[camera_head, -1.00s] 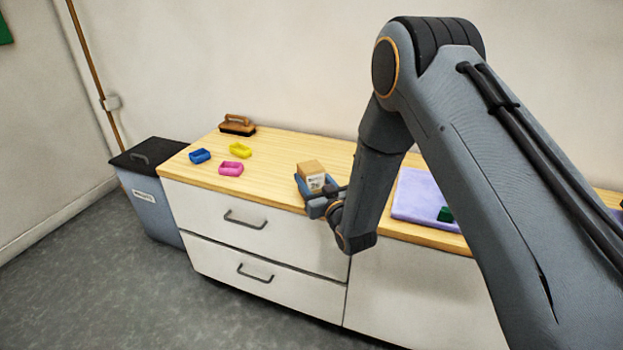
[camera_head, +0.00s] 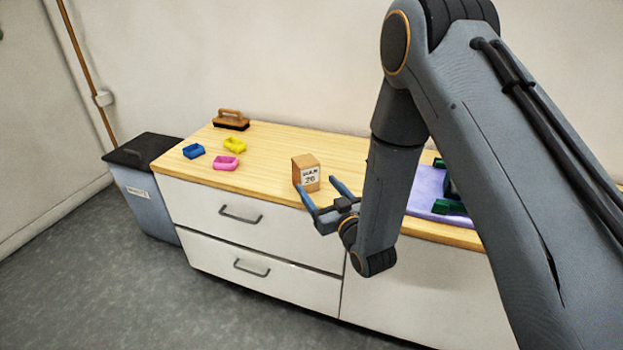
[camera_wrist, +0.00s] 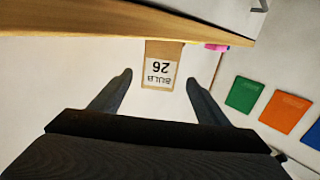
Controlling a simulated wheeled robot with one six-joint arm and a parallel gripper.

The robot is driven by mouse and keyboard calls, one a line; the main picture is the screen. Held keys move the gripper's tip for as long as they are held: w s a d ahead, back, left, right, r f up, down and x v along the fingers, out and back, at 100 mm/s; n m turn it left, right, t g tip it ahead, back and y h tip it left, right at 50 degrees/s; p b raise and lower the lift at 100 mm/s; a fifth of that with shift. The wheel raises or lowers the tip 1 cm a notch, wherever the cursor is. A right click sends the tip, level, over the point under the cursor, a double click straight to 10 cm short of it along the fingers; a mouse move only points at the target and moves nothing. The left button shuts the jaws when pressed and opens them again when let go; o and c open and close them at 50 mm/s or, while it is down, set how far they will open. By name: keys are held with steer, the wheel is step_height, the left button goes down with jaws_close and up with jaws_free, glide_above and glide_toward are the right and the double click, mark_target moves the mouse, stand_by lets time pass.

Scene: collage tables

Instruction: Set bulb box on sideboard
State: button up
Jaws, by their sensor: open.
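The bulb box (camera_head: 306,173) is a small brown carton with a white label. It stands upright on the wooden top of the sideboard (camera_head: 272,152), close to the front edge. In the wrist view the bulb box (camera_wrist: 161,66) appears upside down, its label reading BULB 26, between and beyond the two fingers. My gripper (camera_head: 322,187) is open and empty, just in front of the box. The wrist view also shows my gripper (camera_wrist: 158,78) with its fingers spread wide and apart from the box.
Blue (camera_head: 194,151), yellow (camera_head: 235,145) and pink (camera_head: 225,163) small trays lie on the left of the top, with a brush (camera_head: 231,119) behind. A purple mat (camera_head: 426,188) with green pieces lies to the right. A grey bin (camera_head: 146,196) stands at the left end.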

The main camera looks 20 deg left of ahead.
steer(key=shift+v, duration=1.6)
